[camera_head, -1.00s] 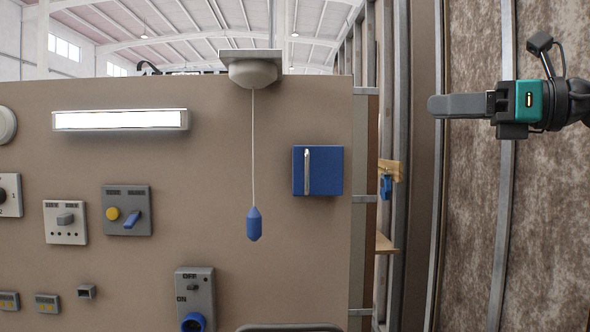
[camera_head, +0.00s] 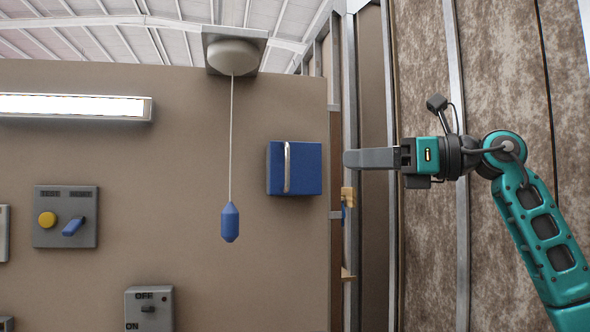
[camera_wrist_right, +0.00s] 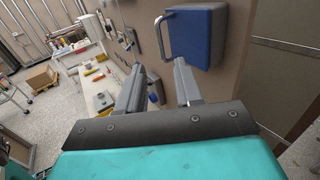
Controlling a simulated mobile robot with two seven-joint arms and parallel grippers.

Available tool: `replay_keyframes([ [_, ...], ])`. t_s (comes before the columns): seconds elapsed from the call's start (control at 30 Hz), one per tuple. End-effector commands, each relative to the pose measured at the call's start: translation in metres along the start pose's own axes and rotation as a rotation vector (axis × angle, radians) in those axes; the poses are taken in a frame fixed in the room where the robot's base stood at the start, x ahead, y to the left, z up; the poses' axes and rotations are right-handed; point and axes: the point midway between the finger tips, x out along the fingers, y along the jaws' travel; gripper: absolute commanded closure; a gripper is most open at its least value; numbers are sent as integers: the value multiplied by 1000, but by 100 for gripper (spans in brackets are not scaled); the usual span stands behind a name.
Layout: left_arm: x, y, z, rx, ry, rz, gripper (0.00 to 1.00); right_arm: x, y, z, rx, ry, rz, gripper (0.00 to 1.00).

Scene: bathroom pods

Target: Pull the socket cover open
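The socket cover, a blue square box (camera_head: 305,168) with a light metal handle (camera_head: 287,167) on its left side, is on the brown wall panel and looks shut. My right gripper (camera_head: 347,159) is to the right of the cover in the head view, at about its height, and apart from it. In the right wrist view the blue cover (camera_wrist_right: 194,35) and its handle (camera_wrist_right: 165,38) are beyond the fingers. The two fingers of my right gripper (camera_wrist_right: 158,78) are spread with nothing between them. My left gripper is in neither view.
A pull cord with a blue weight (camera_head: 230,222) hangs left of the cover from a round ceiling fitting (camera_head: 233,55). A grey switch box (camera_head: 66,217) and an ON/OFF switch (camera_head: 149,308) are on the panel. A white table (camera_wrist_right: 102,92) with items shows in the wrist view.

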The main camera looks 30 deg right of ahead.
Motion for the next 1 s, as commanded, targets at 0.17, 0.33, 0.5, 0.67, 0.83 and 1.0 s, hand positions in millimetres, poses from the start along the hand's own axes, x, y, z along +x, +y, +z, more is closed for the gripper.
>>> replay_keyframes([
  [0.17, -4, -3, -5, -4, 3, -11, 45, 37, 2, 3, 0, -1, 6, 65],
  [0.33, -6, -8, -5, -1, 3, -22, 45, 72, 1, 2, 1, -1, 5, 65],
  [0.5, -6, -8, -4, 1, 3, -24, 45, 98, 1, 2, 1, -2, 2, 65],
  [0.67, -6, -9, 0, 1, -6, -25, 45, 110, 0, 1, 1, -1, 1, 65],
  [0.83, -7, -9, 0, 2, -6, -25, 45, 112, 0, 0, 0, 0, -1, 65],
  [1.0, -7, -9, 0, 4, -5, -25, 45, 112, 0, 0, 0, 0, 0, 67],
])
